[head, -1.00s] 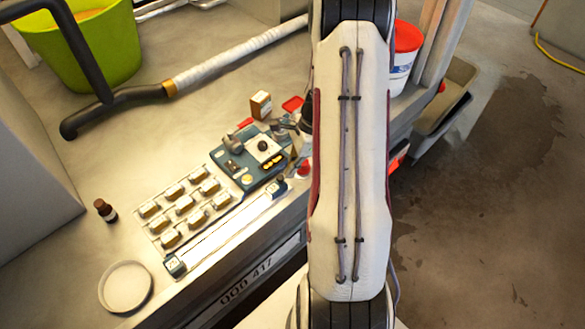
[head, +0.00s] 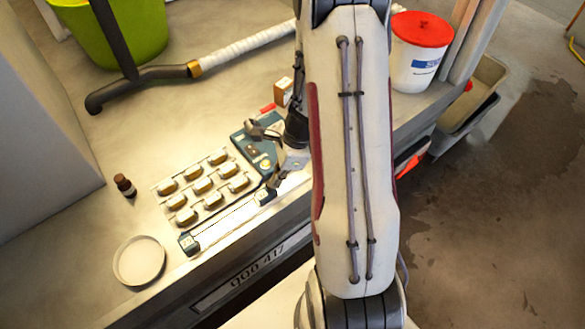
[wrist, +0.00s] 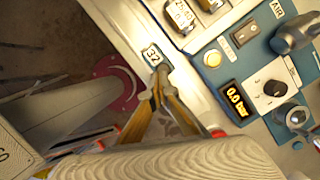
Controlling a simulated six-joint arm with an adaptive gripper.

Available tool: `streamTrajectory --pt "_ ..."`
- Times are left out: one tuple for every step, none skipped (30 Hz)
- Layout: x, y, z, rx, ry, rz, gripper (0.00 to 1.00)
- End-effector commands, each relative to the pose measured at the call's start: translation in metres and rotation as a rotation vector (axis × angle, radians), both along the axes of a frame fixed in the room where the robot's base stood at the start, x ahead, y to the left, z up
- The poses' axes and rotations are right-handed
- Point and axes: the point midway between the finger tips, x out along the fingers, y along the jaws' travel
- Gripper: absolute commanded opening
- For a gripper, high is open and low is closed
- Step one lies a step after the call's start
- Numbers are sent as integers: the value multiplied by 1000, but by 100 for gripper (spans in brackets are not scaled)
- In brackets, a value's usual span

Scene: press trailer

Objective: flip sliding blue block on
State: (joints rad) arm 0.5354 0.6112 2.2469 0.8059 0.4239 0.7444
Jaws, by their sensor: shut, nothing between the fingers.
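A long pale rail lies on the bench, with a small dark blue block (head: 188,243) at its near left end. In the head view my gripper (head: 268,190) is low over the rail's other end, partly hidden by my arm. In the wrist view my gripper (wrist: 161,72) is shut and empty. Its fingertips are at a small plate marked 32 (wrist: 152,55); I cannot tell whether they touch it. A blue control panel (wrist: 218,80) lies to the right, with a black rocker switch (wrist: 246,31), an amber button (wrist: 212,58), a knob (wrist: 274,88) and a display reading 0.0 bar.
Several pale blocks sit on a plate (head: 158,187) beside the rail. A silver valve lever (wrist: 294,36) stands on the panel. The bench's front edge is close to the rail.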

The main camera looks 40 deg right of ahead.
Motion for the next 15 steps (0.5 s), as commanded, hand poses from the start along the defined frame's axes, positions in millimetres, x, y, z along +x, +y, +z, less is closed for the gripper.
streamTrajectory --pt "-1 12 0 3 3 5 0" --pt "-1 17 0 1 3 4 0" --pt "-1 24 0 1 3 4 0" --pt "-1 30 0 2 3 5 0" --pt "-1 35 0 2 2 5 0" --pt "-1 42 0 1 2 5 0" --pt "-1 48 0 1 2 5 0" --pt "-1 53 0 1 3 4 0" --pt "-1 60 0 1 1 5 0" --pt "-1 65 0 1 2 6 0" --pt "-1 70 0 2 2 4 0" --pt "-1 76 0 1 2 5 0" --pt "-1 80 0 1 2 3 0" --pt "-1 85 0 1 2 4 0" --pt "-1 90 0 1 1 5 0"
